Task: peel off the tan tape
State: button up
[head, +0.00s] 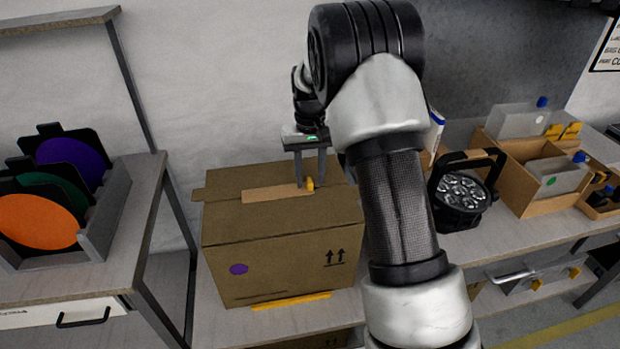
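The tan tape (272,194) is a flat strip along the top of a closed brown cardboard box (280,255). A small yellow tab (310,185) stands at the tape's right end. My gripper (311,183) points down over that end, its two fingers apart, one on each side of the tab. I see gaps between the fingers and the tab, so the gripper looks open. Whether the fingertips touch the box top is too small to tell. My arm hides the area right of the box.
A rack of coloured discs (60,205) stands on the left table. A black par can (462,190) and an open cardboard crate (520,185) with clear containers stand on the right. A yellow strip (290,301) lies at the box's front bottom edge.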

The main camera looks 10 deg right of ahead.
jog(key=shift+f, duration=0.3)
grip_shut()
jog(key=c, duration=0.6)
grip_release()
grip_shut()
notch_tip(320, 180, up, 8)
jog(key=p, duration=0.5)
jog(key=shift+f+p, duration=0.25)
jog(key=shift+p, duration=0.05)
jog(key=shift+f, duration=0.25)
